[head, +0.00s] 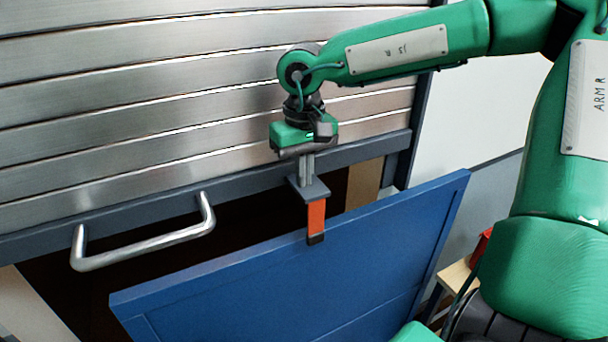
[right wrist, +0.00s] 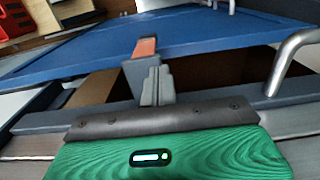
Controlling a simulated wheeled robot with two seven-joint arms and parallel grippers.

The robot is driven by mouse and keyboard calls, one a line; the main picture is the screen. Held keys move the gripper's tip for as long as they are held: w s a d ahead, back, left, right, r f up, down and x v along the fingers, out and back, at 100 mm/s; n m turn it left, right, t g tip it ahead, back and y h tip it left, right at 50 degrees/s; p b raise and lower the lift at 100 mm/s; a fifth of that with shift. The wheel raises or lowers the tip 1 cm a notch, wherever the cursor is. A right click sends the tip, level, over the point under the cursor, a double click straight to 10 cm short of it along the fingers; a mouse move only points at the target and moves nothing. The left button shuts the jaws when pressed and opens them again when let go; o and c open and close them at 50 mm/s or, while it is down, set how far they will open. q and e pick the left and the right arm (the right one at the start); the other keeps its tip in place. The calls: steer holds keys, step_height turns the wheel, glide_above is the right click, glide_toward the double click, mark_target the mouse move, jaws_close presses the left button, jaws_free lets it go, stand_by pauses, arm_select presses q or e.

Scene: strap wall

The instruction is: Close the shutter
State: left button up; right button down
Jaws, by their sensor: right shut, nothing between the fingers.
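The shutter (head: 120,100) is a wall of silvery slats with a dark grey bottom rail (head: 250,182). It is partly down, with a dark gap beneath the rail. A bent metal handle (head: 145,247) is fixed to the rail at the left; part of it shows in the right wrist view (right wrist: 283,62). An orange strap (head: 316,219) with a dark end hangs below a small grey plate (head: 309,190). My right gripper (head: 306,178) points down, shut and empty, right at the plate in the picture; whether it touches is unclear. My left gripper is not in view.
A blue panel (head: 300,290) stands tilted in front of the gap, its top edge just behind the strap's lower end in the picture. A wooden surface with a red object (head: 481,246) is at the right, partly hidden by my right arm.

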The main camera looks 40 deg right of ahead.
mark_target(304, 198)
steer(key=shift+f+p, duration=0.55)
steer(key=shift+f, duration=0.95)
